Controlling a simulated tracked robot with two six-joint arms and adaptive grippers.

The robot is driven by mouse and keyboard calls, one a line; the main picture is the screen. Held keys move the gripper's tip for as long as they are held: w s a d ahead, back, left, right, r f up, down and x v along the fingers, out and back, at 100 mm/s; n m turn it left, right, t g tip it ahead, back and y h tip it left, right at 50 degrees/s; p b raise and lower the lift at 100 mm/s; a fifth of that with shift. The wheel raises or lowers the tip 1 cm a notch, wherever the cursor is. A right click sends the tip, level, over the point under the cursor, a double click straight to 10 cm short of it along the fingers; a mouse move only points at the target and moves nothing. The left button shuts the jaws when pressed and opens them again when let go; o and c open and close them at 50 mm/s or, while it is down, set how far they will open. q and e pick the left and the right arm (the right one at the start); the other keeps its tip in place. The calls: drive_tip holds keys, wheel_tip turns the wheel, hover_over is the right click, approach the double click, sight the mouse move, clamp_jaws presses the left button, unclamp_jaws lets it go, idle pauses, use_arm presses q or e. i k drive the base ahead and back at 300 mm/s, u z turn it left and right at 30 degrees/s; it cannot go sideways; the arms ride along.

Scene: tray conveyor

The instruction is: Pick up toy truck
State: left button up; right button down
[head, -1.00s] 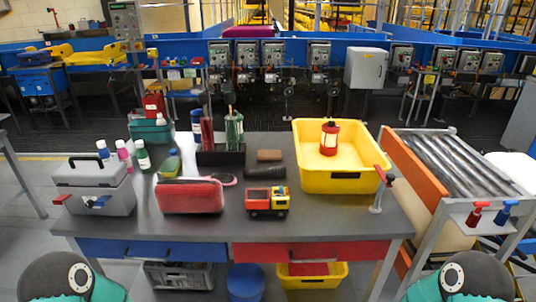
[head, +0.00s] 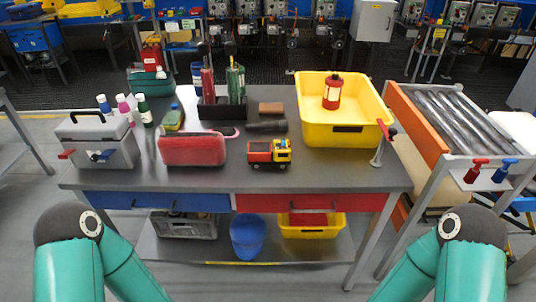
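The toy truck (head: 269,153) is red and yellow with dark wheels. It stands upright near the front middle of the grey worktable (head: 330,175). A red pouch (head: 192,150) lies to its left, apart from it. My two teal arms show at the bottom left and bottom right, in front of the table. Neither gripper is in view, and nothing touches the truck.
A yellow tray (head: 345,134) holding a red lantern (head: 332,91) stands right of the truck. A grey toolbox (head: 97,143), small bottles and a black organizer (head: 222,108) stand left and behind. A roller conveyor (head: 450,115) adjoins on the right. The tabletop front is clear.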

sight(259, 153)
drive_tip(key=z, duration=1.75)
drive_tip(key=i, duration=0.15)
drive_tip(key=u, duration=3.4)
drive_tip(key=k, duration=0.5)
drive_tip(key=z, duration=2.15)
drive_tip(key=k, duration=0.1)
drive_tip(key=u, duration=1.1)
drive_tip(key=i, duration=1)
drive_tip(key=z, duration=0.05)
